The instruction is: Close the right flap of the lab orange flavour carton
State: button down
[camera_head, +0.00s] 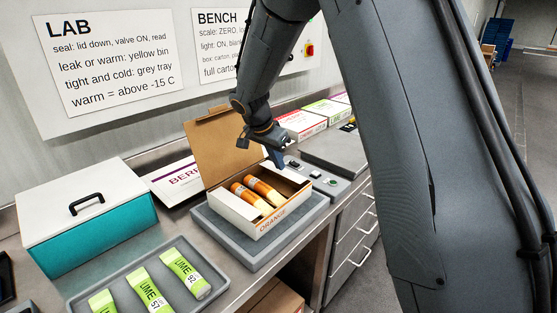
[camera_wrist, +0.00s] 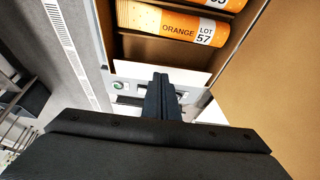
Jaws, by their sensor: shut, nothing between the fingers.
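The orange flavour carton (camera_head: 247,223) stands on a grey raised tray with its tall brown lid (camera_head: 222,143) open at the back. Two orange lollies (camera_head: 264,191) lie inside; one shows in the wrist view with a "LOT 57" label (camera_wrist: 175,24). My gripper (camera_head: 281,160) is at the carton's right end, with its fingers shut and empty. In the wrist view the shut fingertips (camera_wrist: 164,78) overlap a white flap (camera_wrist: 133,71) at the carton's end. I cannot tell whether they touch it.
A grey tray (camera_head: 117,284) with several lime packs is in front. A teal cool box (camera_head: 95,229) stands at left. A "BERRY" carton (camera_head: 170,181) lies behind. A small grey panel with buttons (camera_head: 318,178) is right of the carton. More cartons (camera_head: 300,123) stand further back.

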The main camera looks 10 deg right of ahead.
jog(key=shift+f, duration=0.1)
jog(key=f+b, duration=0.1)
jog(key=b, duration=0.2)
jog(key=a+f+b, duration=0.1)
jog(key=b, duration=0.2)
jog(key=shift+s+a+f, duration=0.1)
jog(key=shift+s+a, duration=0.1)
jog(key=shift+s, duration=0.2)
jog(key=shift+r, duration=0.25)
jog(key=shift+r+p, duration=0.35)
jog(key=shift+r, duration=0.35)
